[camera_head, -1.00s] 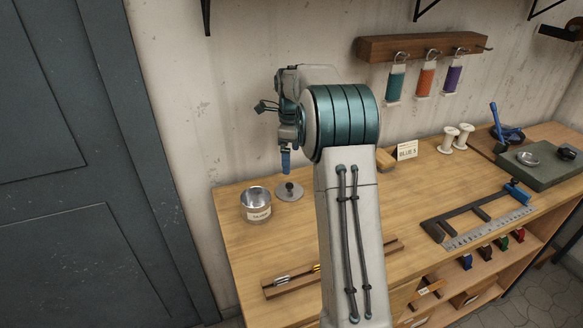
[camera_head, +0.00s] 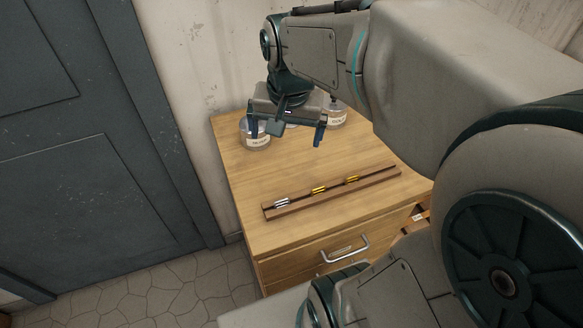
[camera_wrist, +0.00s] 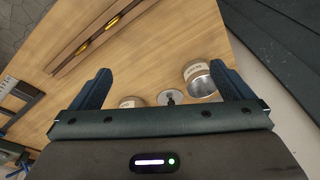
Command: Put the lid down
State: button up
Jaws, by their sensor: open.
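The lid (camera_wrist: 170,97) is a grey metal disc with a dark knob. It lies on the wooden bench top between two tins in the wrist view. In the head view it is mostly hidden behind my gripper (camera_head: 287,132). My gripper (camera_wrist: 161,74) is open, its two blue fingers wide apart with nothing between them, and it hangs above the bench near the lid. An open, labelled metal tin (camera_wrist: 200,74) stands beside the lid; it also shows in the head view (camera_head: 257,141), partly behind a finger.
Another labelled tin (camera_head: 337,117) stands on the other side of the lid. A wooden rack (camera_head: 335,190) with small silver and gold tools lies toward the front of the bench (camera_head: 245,182). A drawer is below. A dark door (camera_head: 85,190) is at left.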

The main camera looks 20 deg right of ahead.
jog(key=s+a+f+n, duration=0.1)
jog(key=s+f+n, duration=0.2)
jog(key=s+n, duration=0.2)
jog(key=s, duration=0.3)
jog(key=shift+s+a+f+n+t, duration=0.2)
jog(key=shift+a+f+n+t, duration=0.1)
jog(key=shift+n, duration=0.1)
